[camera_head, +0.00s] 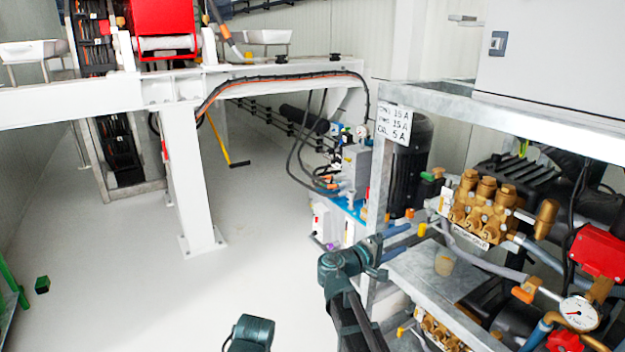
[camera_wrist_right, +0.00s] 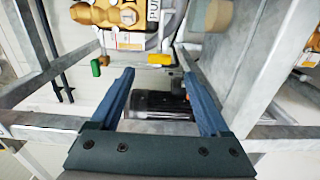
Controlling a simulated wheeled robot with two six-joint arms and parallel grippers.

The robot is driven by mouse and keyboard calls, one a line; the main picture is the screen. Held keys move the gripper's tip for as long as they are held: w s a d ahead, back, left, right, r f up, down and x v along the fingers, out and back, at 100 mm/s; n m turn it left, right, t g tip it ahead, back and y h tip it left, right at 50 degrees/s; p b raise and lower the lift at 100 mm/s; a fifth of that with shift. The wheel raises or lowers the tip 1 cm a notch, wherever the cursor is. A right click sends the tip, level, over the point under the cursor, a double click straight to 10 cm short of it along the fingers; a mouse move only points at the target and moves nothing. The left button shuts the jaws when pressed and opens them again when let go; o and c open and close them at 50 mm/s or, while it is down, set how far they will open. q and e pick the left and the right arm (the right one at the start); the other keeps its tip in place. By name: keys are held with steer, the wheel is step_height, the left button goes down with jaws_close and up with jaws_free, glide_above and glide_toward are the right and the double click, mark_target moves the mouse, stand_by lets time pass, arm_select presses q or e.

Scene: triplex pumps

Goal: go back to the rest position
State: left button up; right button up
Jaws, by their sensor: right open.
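My right gripper (camera_head: 408,236) reaches in among the metal frame of the pump rack in the head view. Its two blue fingers are spread apart in the wrist view (camera_wrist_right: 157,75), and nothing is held between them. A small yellow part (camera_wrist_right: 160,60) shows just beyond the fingertips; I cannot tell whether they touch it. The brass triplex pump (camera_head: 485,208) is to the right of the gripper; it shows at the top of the wrist view (camera_wrist_right: 122,14). My left gripper is not in view.
A galvanized shelf (camera_head: 430,270) lies close to the right gripper, with a frame post (camera_head: 378,180) beside it. A pressure gauge (camera_head: 578,313) and red box (camera_head: 600,252) are at the right. A white steel beam (camera_head: 90,100) crosses the left; the floor (camera_head: 130,270) there is mostly clear.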

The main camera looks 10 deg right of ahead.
mark_target(419, 231)
steer(key=x, duration=1.2)
steer(key=shift+r, duration=0.1)
steer(key=shift+a, duration=0.15)
steer(key=v, duration=1.4)
steer(key=w+d, duration=0.1)
steer(key=d, duration=0.3)
steer(key=w+d+n, duration=0.1)
steer(key=w+d, duration=0.1)
steer(key=d, duration=0.2)
steer(key=w+d+n, duration=0.1)
steer(key=w+d, duration=0.1)
steer(key=d, duration=0.3)
steer(key=shift+w+d, duration=0.1)
steer(key=shift+w, duration=0.05)
steer(key=n, duration=0.5)
steer(key=shift+n, duration=0.4)
steer(key=shift+a, duration=0.2)
steer(key=shift+s+a, duration=0.3)
steer(key=shift+a, duration=0.35)
